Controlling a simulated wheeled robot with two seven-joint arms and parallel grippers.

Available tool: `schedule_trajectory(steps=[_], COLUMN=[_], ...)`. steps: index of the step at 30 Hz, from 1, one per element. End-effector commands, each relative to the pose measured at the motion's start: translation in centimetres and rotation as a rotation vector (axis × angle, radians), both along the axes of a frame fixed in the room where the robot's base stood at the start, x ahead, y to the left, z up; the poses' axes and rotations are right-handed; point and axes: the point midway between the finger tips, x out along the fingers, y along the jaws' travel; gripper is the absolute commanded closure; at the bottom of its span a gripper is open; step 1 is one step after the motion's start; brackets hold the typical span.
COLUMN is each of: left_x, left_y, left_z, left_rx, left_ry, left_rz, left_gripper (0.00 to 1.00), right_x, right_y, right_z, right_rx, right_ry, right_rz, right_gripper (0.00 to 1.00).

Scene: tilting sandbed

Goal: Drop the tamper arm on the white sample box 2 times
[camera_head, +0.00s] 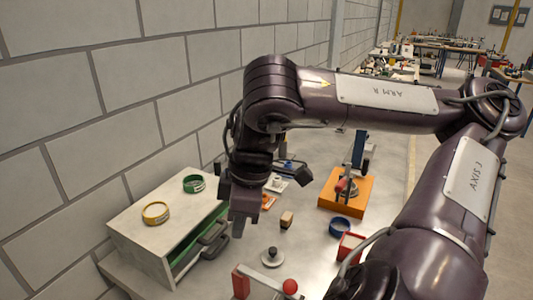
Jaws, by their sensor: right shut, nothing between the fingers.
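My right gripper (240,226) is shut and empty, pointing down above the metal table, right of the grey cabinet. No part is clearly marked as the tamper arm. A dark upright device with a red part (346,185) stands on an orange base (363,205) right of the gripper. A flat bar with a red ball knob (290,286) and a red block (241,283) is at the bottom edge, partly cut off. A small white item (277,184) lies behind the gripper; I cannot tell if it is the sample box. My left gripper is not in view.
The grey cabinet (140,238) has a partly open drawer and carries a yellow ring (155,213) and a green ring (194,184). A tan block (286,220), round grey piece (272,257), blue ring (340,228) and red box (349,246) stand on the table. A block wall is on the left.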

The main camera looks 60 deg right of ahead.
Motion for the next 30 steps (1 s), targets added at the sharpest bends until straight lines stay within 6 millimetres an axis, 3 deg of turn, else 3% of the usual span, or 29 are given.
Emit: schedule_trajectory(steps=[10,30], left_x=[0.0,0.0], left_y=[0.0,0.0], left_z=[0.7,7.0], left_rx=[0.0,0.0], left_ry=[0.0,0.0], left_rz=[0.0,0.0], left_gripper=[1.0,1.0], right_x=[0.0,0.0], right_y=[0.0,0.0], right_z=[0.7,7.5], right_rx=[0.0,0.0], right_ry=[0.0,0.0], right_rz=[0.0,0.0], right_gripper=[1.0,1.0])
